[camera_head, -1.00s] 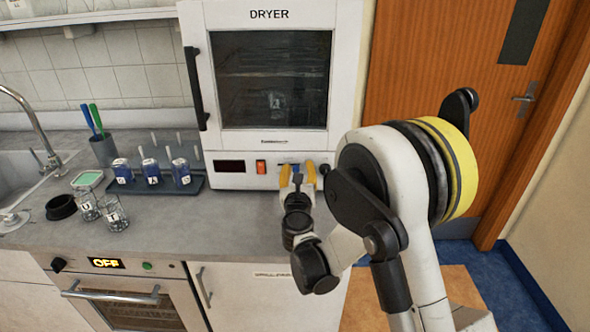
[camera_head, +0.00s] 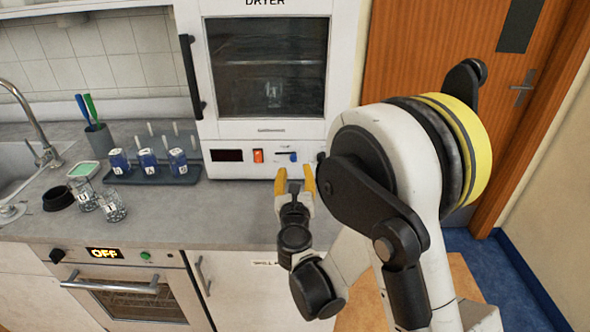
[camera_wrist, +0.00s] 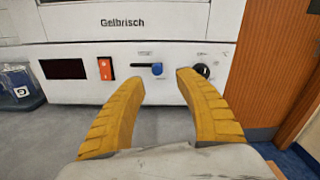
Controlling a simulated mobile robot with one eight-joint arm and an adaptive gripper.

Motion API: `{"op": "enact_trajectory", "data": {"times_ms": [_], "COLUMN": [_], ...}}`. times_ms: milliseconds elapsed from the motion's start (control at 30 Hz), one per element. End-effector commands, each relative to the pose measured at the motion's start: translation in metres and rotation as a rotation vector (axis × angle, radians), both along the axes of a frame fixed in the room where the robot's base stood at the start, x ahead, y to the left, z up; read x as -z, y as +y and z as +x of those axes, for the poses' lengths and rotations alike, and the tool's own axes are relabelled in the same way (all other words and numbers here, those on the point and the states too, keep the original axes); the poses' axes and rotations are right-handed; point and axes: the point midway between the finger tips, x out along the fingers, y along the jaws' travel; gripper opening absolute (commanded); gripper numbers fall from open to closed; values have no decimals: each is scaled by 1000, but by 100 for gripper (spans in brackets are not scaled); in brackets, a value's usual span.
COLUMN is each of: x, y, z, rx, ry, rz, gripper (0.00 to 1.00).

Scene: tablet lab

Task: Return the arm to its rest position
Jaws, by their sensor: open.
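My gripper (camera_head: 295,181) is open and empty, with its two yellow fingers spread, just in front of the dryer's lower panel. In the wrist view my gripper (camera_wrist: 160,85) points at that panel, and the fingers are apart from it. The dryer (camera_head: 265,127) is a white cabinet with a dark window, and its door is closed. On its panel are a dark display (camera_wrist: 62,69), an orange switch (camera_wrist: 105,69), a blue slider knob (camera_wrist: 157,69) and a black round knob (camera_wrist: 203,71). The arm is bent and reaches over the counter's right end.
An oven (camera_head: 130,295) reading OFF is below. A wooden door (camera_head: 430,60) stands at right.

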Motion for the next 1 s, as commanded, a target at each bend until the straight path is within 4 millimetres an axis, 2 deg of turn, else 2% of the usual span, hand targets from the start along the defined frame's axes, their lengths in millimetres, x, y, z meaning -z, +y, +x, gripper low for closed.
{"op": "enact_trajectory", "data": {"times_ms": [167, 267, 367, 500, 600, 667, 767, 867, 1000], "x": [-2, -20, -57, -110, -129, -133, -127, -110, -75], "y": [0, 0, 2, 6, 4, 0, -13, -36, -82], "z": [0, 0, -4, -24, -47, -65, -99, -140, -205], "rx": [-3, -29, -91, -219, -319, -383, -502, -643, -883], "ry": [-2, -18, -52, -102, -118, -119, -104, -68, 13], "rz": [-9, -88, -283, -714, -1043, -1238, -1559, -1866, -2243], "gripper": [40, 40, 40, 40, 40, 40, 40, 40, 40]}}
